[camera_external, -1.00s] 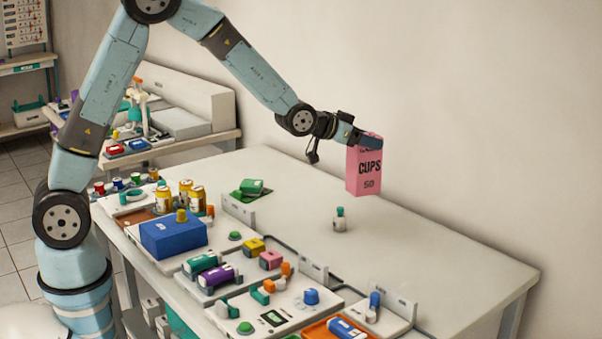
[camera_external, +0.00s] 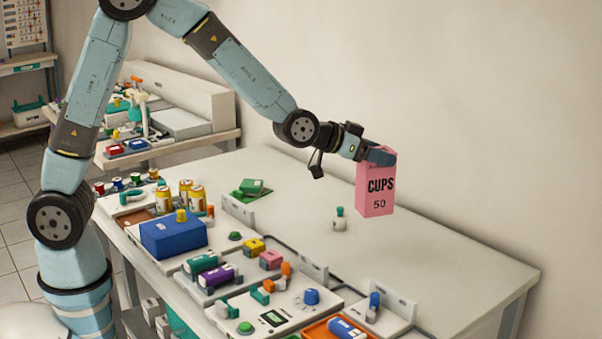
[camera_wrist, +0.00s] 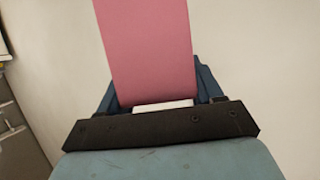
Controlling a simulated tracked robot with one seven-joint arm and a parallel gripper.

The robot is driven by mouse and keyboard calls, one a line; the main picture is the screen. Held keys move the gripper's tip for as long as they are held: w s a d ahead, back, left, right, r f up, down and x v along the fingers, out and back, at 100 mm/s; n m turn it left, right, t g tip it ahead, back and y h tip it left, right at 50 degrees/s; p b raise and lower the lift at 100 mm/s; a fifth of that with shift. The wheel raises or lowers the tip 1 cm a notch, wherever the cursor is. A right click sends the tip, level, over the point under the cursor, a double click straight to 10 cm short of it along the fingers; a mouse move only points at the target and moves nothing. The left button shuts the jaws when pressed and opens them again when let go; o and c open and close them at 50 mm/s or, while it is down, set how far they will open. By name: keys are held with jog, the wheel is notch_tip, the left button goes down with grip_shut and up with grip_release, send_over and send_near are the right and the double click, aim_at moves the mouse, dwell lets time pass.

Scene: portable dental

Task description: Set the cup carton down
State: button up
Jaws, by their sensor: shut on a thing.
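The cup carton (camera_external: 377,199) is a tall pink box marked "CUPS 50". In the external view it hangs upright from my gripper (camera_external: 382,157), which is shut on its upper part. It appears to be above the white table (camera_external: 440,255), though the exact gap under it is hard to tell. In the wrist view the pink carton (camera_wrist: 147,50) fills the top middle, between the blue-grey fingers of my gripper (camera_wrist: 155,85). The fingertips are mostly hidden behind the carton.
A small bottle with a green cap (camera_external: 340,220) stands left of the carton. The table's right part is clear. A blue box (camera_external: 172,238), yellow cans and several small coloured items crowd the left and front. A green mat (camera_external: 250,189) lies at the back left.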

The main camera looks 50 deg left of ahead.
jog(key=w+d+f, duration=0.9)
jog(key=w+f, duration=0.2)
jog(key=f, duration=0.2)
jog(key=shift+d, duration=0.15)
dwell(0.5)
jog(key=shift+s, duration=0.1)
jog(key=o, duration=1.5)
jog(key=shift+f, duration=0.1)
